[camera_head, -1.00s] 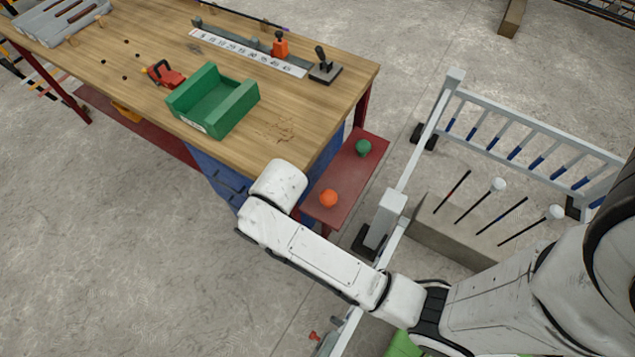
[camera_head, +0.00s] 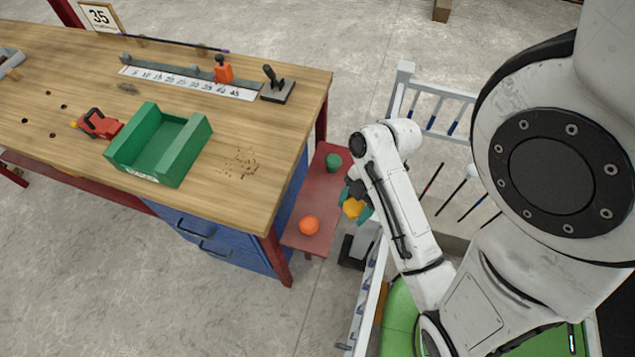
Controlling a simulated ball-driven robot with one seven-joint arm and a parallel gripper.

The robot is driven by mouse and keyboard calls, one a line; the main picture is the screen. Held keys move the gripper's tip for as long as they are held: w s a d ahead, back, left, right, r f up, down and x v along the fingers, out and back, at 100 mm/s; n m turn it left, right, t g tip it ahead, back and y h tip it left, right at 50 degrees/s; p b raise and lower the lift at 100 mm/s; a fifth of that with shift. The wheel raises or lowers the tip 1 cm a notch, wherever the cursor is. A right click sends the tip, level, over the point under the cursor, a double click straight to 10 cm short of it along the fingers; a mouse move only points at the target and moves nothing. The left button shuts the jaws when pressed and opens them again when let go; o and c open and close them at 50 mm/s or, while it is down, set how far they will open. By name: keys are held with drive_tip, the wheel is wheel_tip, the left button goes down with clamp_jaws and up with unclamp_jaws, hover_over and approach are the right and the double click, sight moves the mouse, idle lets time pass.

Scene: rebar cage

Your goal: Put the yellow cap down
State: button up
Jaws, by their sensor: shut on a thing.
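The yellow cap (camera_head: 353,208) is in my gripper (camera_head: 357,207), at the right edge of the low red shelf in the picture. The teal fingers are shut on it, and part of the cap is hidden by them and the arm. The red shelf (camera_head: 296,234) juts out beside the workbench. An orange cap (camera_head: 309,225) lies on its near part and a green cap (camera_head: 333,162) on its far part. I cannot tell how high the yellow cap is above the shelf.
The wooden workbench (camera_head: 255,110) carries an open green bin (camera_head: 124,150), a red clamp-like tool (camera_head: 100,124), a numbered ruler strip (camera_head: 190,84) and an orange stop (camera_head: 223,71). A white railing (camera_head: 404,80) stands right of the shelf, with dark rods (camera_head: 432,178) behind my arm.

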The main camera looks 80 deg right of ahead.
drive_tip(key=shift+s+d+r, duration=0.1)
drive_tip(key=shift+s+d, duration=0.05)
drive_tip(key=shift+s, duration=0.25)
drive_tip(key=shift+w+d+n, duration=0.1)
drive_tip(key=shift+d+n, duration=0.15)
drive_tip(key=shift+n, duration=0.05)
drive_tip(key=w+d+f, duration=0.4)
drive_tip(key=w+d, duration=0.1)
drive_tip(key=w, duration=0.2)
hover_over(318, 201)
drive_tip(key=s+d, duration=0.1)
wheel_tip(318, 201, down, 5)
drive_tip(key=shift+s+f, duration=0.1)
drive_tip(key=shift+w+d+f, duration=0.25)
drive_tip(key=shift+f, duration=1.6)
